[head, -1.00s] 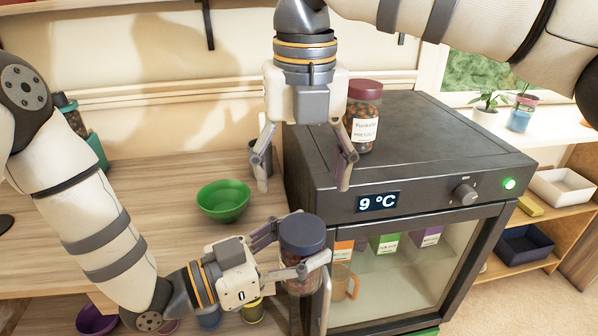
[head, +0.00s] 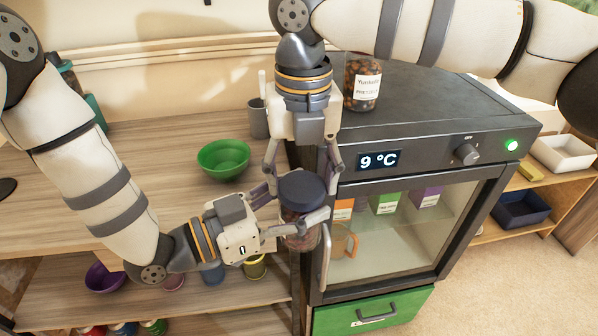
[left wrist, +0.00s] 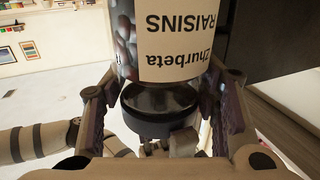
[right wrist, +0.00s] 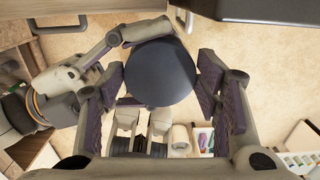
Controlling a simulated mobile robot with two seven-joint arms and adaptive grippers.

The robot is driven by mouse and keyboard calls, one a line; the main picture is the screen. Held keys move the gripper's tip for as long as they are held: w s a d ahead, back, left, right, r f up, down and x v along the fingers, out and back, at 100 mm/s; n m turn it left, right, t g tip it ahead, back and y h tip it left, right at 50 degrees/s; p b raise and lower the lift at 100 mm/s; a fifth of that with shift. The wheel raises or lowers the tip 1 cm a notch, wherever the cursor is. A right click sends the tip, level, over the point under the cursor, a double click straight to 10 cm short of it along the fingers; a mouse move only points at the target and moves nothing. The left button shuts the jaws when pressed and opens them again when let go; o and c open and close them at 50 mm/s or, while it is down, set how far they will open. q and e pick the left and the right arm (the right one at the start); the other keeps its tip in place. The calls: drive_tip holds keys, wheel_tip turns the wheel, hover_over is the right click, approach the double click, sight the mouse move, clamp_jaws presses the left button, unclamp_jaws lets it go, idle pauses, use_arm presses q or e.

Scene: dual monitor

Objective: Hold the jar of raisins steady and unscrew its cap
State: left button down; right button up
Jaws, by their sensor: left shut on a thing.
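The jar of raisins (head: 302,239) is upright in front of the cabinet's left edge, with a dark blue cap (head: 301,189) on it. Its label reads "Zhurbeta RAISINS" in the left wrist view (left wrist: 178,40), where it appears upside down. My left gripper (head: 297,205) is shut on the jar from the left, just below the cap. My right gripper (head: 303,170) points down from above, with its fingers open on either side of the cap. In the right wrist view the cap (right wrist: 160,72) lies between the purple finger pads, with a clear gap at the right pad.
A glass-door cabinet (head: 430,135) showing 9 °C stands right of the jar, its handle close by. Another jar (head: 362,82) labelled pretzels stands on top. A green bowl (head: 224,160) and a grey cup (head: 258,118) are on the wooden counter (head: 150,205). Shelves below hold small containers.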

drive_tip(key=shift+s+a, duration=0.15)
drive_tip(key=shift+a, duration=0.15)
drive_tip(key=shift+c, duration=0.8)
drive_tip(key=n, duration=0.3)
drive_tip(key=shift+s+a+n, duration=0.15)
drive_tip(key=shift+s+n, duration=0.05)
drive_tip(key=shift+n, duration=0.1)
drive_tip(key=o, duration=1.3)
drive_tip(key=shift+c, duration=0.2)
drive_tip(key=shift+w, duration=0.1)
